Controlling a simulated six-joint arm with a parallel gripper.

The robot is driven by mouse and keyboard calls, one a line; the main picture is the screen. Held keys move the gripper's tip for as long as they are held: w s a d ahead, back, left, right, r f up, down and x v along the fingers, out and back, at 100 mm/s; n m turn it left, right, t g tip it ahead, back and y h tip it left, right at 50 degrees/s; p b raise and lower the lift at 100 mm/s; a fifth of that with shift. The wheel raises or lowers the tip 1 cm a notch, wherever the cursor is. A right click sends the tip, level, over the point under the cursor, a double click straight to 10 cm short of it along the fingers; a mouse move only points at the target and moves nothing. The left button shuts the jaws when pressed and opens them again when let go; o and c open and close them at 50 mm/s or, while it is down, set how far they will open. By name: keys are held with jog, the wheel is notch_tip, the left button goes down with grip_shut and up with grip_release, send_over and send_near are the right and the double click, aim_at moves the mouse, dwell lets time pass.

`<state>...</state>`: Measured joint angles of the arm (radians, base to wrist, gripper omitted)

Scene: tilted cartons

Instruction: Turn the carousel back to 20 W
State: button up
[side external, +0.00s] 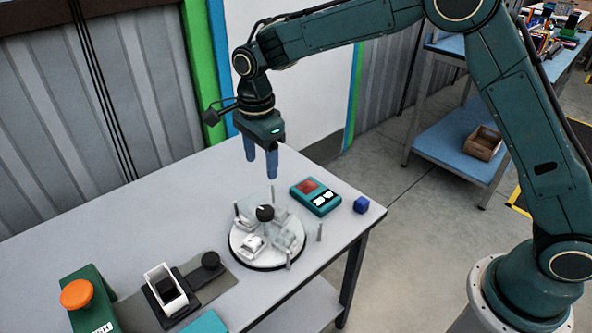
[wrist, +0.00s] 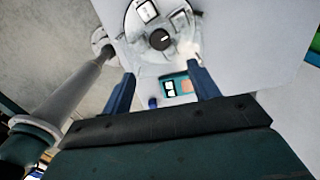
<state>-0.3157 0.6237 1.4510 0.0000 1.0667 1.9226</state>
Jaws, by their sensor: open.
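The carousel (side external: 268,242) is a round white disc with a dark rim, clear dividers and several short upright posts. A black knob (side external: 265,212) stands at its centre. White pieces sit on the disc, too small to read. In the wrist view the carousel (wrist: 136,26) is at the top, with its knob (wrist: 160,39) above the gap between the fingers. My gripper (side external: 261,168) is open and empty, pointing down, above and behind the carousel, clear of it. In the wrist view its two blue fingers (wrist: 165,92) are spread apart.
At front left are a green box with an orange button (side external: 76,294) and a white-framed holder (side external: 166,290). The table's left-back is clear.

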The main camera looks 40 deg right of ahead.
aim_at(265, 210)
jog(key=shift+n, duration=0.3)
jog(key=shift+f, duration=0.15)
notch_tip(265, 210, down, 14)
jog(key=shift+r, duration=0.25)
dwell(0.4)
grip_shut()
dwell(0.3)
